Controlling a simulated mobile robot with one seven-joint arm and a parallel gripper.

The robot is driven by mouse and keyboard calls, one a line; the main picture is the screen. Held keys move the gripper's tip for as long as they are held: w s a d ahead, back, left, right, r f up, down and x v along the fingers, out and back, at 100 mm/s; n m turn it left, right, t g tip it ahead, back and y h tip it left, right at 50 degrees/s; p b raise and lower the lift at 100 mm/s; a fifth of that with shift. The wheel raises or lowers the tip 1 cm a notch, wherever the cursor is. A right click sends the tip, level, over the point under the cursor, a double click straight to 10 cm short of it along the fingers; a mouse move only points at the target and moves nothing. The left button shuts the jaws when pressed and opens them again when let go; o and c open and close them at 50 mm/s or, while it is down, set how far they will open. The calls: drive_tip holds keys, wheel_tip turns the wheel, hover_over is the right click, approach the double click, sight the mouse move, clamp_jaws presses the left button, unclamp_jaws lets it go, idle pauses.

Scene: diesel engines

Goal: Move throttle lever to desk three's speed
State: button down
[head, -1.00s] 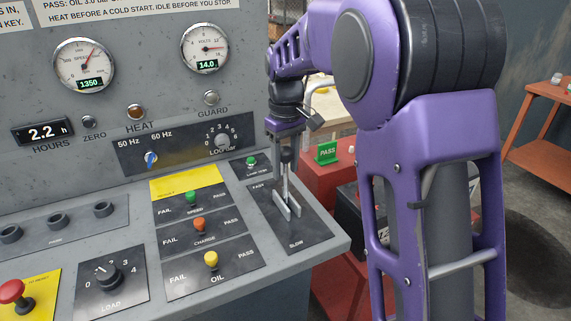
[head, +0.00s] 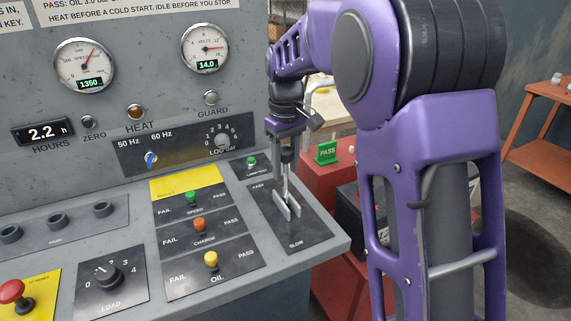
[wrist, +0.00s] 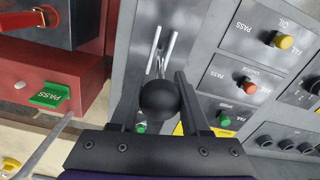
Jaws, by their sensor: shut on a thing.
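The throttle lever stands in a dark plate (head: 308,232) marked FAST at the back and SLOW at the front. Its black ball knob (wrist: 159,98) sits between my fingers in the wrist view, and its metal stem rises from two pale guide rails (head: 286,208). My gripper (head: 287,155) is shut on the knob from above, around the middle to fast part of the slot. The speed gauge (head: 84,64) reads 1350 on its green display. My wrist partly hides the knob in the head view.
Left of the lever are the SPEED (head: 191,197), CHARGE (head: 199,224) and OIL (head: 211,259) switches. A green PASS sign (head: 327,152) stands on a red surface at right.

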drive_tip(key=shift+w+a+r+p, duration=0.15)
drive_tip(key=shift+r+p, duration=0.1)
drive_tip(key=shift+p, duration=0.8)
drive_tip(key=shift+w+f+p, duration=0.1)
drive_tip(key=shift+p, duration=0.2)
drive_tip(key=shift+f+g, duration=0.1)
drive_tip(key=shift+g, duration=0.2)
drive_tip(key=shift+c, duration=2.2)
unclamp_jaws()
wheel_tip(320, 180, up, 17)
drive_tip(key=p, duration=0.3)
drive_tip(key=shift+w, duration=0.4)
drive_tip(key=shift+s+a, duration=0.1)
